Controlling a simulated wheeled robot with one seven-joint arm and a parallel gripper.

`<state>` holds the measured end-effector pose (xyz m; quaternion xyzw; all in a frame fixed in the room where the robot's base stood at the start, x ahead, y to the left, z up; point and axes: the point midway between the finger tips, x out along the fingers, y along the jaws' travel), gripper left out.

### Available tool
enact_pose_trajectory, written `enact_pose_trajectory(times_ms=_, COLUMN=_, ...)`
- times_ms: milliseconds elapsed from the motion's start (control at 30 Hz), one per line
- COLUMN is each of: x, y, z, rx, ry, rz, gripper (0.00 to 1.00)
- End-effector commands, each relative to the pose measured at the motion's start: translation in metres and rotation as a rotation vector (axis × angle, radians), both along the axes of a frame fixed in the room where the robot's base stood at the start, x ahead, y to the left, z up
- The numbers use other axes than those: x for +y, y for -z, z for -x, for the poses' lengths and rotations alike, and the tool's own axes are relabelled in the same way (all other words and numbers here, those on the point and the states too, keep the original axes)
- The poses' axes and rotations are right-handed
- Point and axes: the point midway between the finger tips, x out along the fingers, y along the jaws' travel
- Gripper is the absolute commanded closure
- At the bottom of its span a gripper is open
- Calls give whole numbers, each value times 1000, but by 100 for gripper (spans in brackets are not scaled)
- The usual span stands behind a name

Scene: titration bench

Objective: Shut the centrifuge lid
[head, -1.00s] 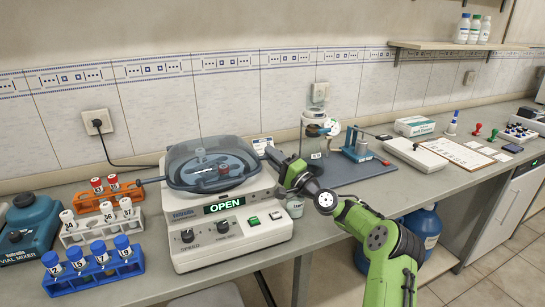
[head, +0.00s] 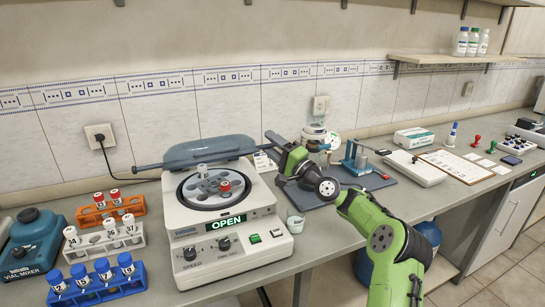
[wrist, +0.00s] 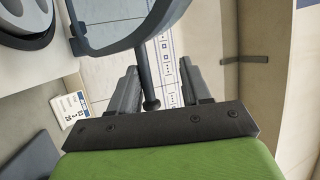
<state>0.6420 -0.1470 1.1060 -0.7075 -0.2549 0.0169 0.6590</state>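The centrifuge (head: 225,228) stands on the bench in the head view, its display reading OPEN. Its blue-grey lid (head: 208,150) is raised at the back, leaving the round bowl and rotor (head: 212,188) uncovered. A bar with a knob (head: 140,168) sticks out at the lid's left; another reaches right towards my gripper (head: 270,138). In the wrist view the lid's rim (wrist: 115,45) crosses the top, and a knobbed rod (wrist: 150,103) lies between the two spread fingers of my gripper (wrist: 160,88). The fingers do not appear closed on it.
Racks of capped tubes (head: 103,238) and a vial mixer (head: 32,240) stand left of the centrifuge. A small cup (head: 295,224) is close at its right. A blue mat with a stand (head: 357,160) and a white device (head: 417,167) lie further right. The wall is close behind.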

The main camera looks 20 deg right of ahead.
Motion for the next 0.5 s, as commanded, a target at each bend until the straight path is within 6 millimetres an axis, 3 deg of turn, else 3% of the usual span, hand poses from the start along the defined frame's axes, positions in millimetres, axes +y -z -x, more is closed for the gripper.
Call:
enact_pose_trajectory(times_ms=33, x=0, y=-10, z=1, rx=-12, ry=0, rz=0, gripper=61)
enact_pose_trajectory(times_ms=133, x=-1, y=-13, z=2, rx=-12, ry=1, rz=-1, gripper=61)
enact_pose_trajectory(times_ms=500, x=-5, y=-2, z=8, rx=-12, ry=1, rz=-1, gripper=61)
